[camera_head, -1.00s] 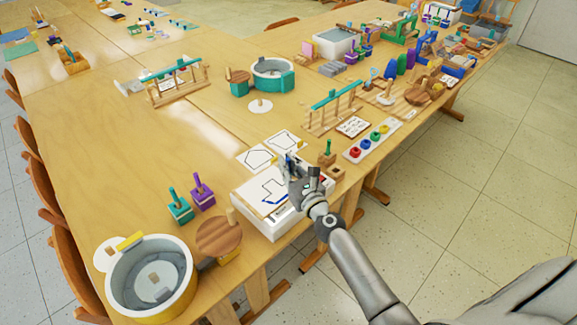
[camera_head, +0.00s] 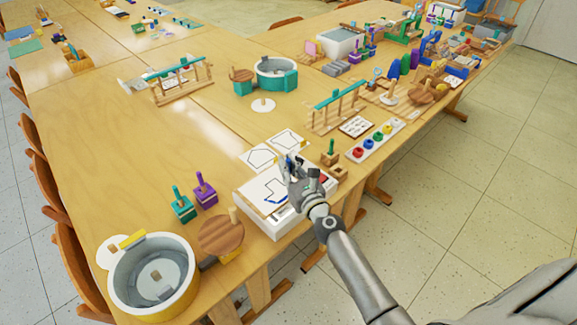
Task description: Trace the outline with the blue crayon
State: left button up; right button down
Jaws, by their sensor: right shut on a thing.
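A white sheet (camera_head: 262,189) with a black angular outline lies on top of a white box (camera_head: 268,225) near the table's front edge. A blue stroke (camera_head: 282,199) shows along the lower right part of the outline. My right gripper (camera_head: 291,168) is over the right side of the sheet. It is shut on the blue crayon (camera_head: 289,160), of which only a small blue part shows between the fingers. The crayon's tip is hidden, so I cannot tell whether it touches the paper. My left gripper is not in view.
Two cards with outlines (camera_head: 258,157) lie behind the box. Teal (camera_head: 182,207) and purple (camera_head: 204,190) blocks, a round wooden piece (camera_head: 221,234) and a round tub (camera_head: 152,275) stand to the left. A tray of coloured rings (camera_head: 376,140) lies to the right.

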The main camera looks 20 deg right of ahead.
jog(key=shift+s+a, duration=0.15)
jog(key=shift+a, duration=0.4)
jog(key=shift+r, duration=0.1)
dwell(0.6)
notch_tip(320, 180, up, 4)
jog(key=p, duration=0.4)
dwell(0.3)
jog(key=shift+s, duration=0.1)
